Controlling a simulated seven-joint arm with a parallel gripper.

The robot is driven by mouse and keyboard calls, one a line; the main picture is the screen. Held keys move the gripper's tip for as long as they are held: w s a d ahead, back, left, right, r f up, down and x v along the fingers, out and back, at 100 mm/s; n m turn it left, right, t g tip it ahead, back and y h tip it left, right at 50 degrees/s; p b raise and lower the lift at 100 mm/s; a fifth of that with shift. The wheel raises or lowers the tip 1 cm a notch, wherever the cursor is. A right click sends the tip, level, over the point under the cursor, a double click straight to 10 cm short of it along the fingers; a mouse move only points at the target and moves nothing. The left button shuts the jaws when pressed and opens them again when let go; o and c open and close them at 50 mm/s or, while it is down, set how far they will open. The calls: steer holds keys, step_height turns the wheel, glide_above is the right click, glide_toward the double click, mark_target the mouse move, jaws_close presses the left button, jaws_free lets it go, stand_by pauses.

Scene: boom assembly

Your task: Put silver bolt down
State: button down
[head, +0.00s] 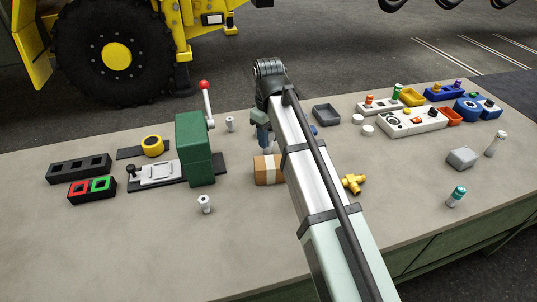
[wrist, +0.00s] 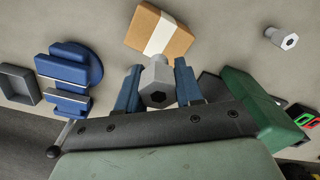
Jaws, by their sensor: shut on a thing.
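A silver bolt (wrist: 157,82) with a hex socket in its head is between the two blue fingers of my gripper (wrist: 158,74) in the wrist view. My gripper is shut on it. In the head view, my gripper (head: 265,138) is behind the cardboard box, partly hidden by my arm, and the held bolt cannot be made out there. Whether the bolt touches the table cannot be told. Another silver bolt (head: 205,203) stands upright in front of the green press, and one more (head: 230,124) stands behind it.
A taped cardboard box (head: 262,170) sits close to my gripper; it also shows in the wrist view (wrist: 160,32). The green press (head: 195,150) stands to the left. A yellow fitting (head: 354,184) and a grey tray (head: 326,114) lie to the right. The table's front left (head: 120,240) is clear.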

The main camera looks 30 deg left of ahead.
mark_target(268, 161)
steer(key=shift+f, duration=3.3)
steer(key=shift+f, duration=0.15)
steer(key=c, duration=0.7)
jaws_free()
steer(key=shift+c, duration=0.2)
step_height(268, 161, up, 12)
steer(key=shift+r, duration=0.15)
